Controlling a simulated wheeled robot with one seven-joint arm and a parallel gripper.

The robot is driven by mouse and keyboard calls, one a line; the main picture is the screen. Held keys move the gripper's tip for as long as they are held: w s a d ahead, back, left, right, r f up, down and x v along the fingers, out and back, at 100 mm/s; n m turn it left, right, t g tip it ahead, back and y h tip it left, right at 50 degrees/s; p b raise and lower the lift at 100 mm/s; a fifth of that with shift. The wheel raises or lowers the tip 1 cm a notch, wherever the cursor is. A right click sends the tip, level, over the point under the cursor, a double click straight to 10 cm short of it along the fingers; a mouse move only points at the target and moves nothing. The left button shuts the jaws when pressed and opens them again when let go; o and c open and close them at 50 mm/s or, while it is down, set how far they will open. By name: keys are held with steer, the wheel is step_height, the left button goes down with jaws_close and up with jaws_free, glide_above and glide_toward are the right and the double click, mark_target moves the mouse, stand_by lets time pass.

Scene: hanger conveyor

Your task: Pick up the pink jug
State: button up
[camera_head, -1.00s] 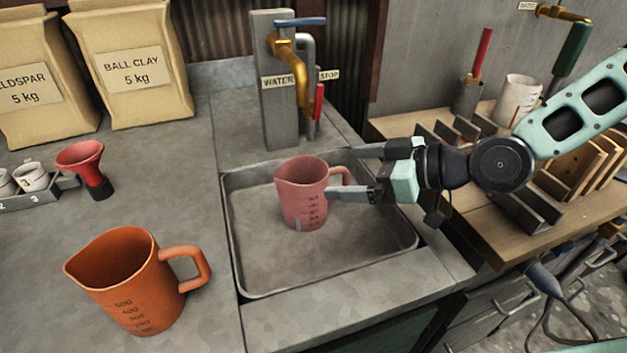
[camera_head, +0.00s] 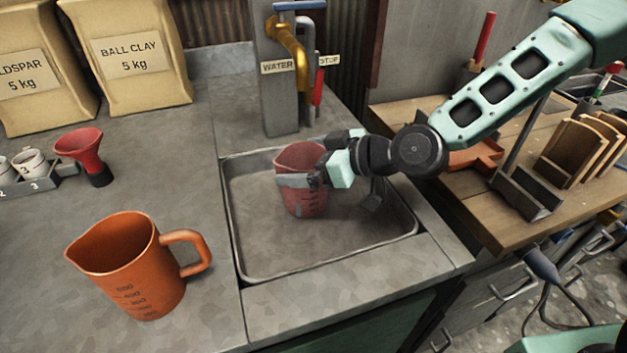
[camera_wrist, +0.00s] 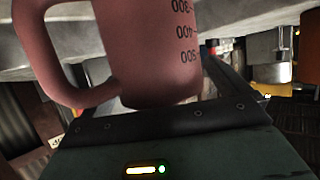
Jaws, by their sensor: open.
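The pink jug (camera_head: 304,204) stands upright in the metal sink tray, with printed measuring marks on its side. My gripper (camera_head: 292,166) is open around its body, coming from the right. One finger lies across the jug's near side; the far finger is mostly hidden behind the jug.
The sink tray (camera_head: 330,262) has free floor around the jug. The water tap (camera_head: 288,50) stands behind it. An orange jug (camera_head: 135,270) is at the front left, a red funnel (camera_head: 82,150) at the left, and a wooden bench (camera_head: 500,215) at the right.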

steer(key=shift+c, duration=0.3)
steer(key=c, duration=1.5)
steer(key=shift+r, duration=0.1)
steer(key=shift+r, duration=0.1)
